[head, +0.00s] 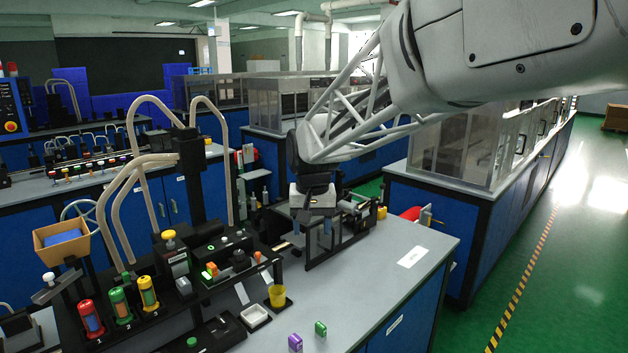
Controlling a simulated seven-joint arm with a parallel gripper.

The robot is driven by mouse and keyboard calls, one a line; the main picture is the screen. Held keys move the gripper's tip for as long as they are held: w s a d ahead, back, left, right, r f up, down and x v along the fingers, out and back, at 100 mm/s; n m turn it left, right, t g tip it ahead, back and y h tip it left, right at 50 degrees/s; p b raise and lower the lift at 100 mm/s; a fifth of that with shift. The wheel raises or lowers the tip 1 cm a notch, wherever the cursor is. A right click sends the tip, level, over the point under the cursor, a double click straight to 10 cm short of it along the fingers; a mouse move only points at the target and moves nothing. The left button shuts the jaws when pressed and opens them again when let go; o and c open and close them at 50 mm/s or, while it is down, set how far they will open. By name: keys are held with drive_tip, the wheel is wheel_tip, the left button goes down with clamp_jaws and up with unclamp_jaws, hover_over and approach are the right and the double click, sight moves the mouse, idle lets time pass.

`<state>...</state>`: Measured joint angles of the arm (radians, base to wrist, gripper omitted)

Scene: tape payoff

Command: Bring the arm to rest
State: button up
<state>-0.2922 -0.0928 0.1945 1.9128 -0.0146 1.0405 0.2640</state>
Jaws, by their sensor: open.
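My white lattice arm comes in from the upper right and reaches down over the far part of the grey bench (375,290). My gripper (312,226) hangs from it, pointing down above a black-framed fixture (345,240) at the bench's back edge. Its two fingers stand apart and I see nothing between them. Whether the fingertips touch the fixture I cannot tell; the fixture partly hides behind the gripper.
Left of my gripper stands a black station with hoses (190,160) and coloured cylinders (120,305). A yellow cup (277,296), a white tray (254,316), and purple (295,342) and green (320,328) blocks are at the front.

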drive_tip(key=s+d, duration=1.2)
drive_tip(key=s, duration=0.4)
drive_tip(key=s+d+f, duration=0.2)
drive_tip(key=s+d, duration=0.1)
drive_tip(key=s, duration=0.5)
drive_tip(key=s+d+f+t, duration=0.1)
drive_tip(key=s+d+f, duration=0.2)
drive_tip(key=s, duration=0.6)
drive_tip(key=shift+d+m+t, duration=0.3)
drive_tip(key=shift+d, duration=0.2)
drive_tip(key=shift+f, duration=0.1)
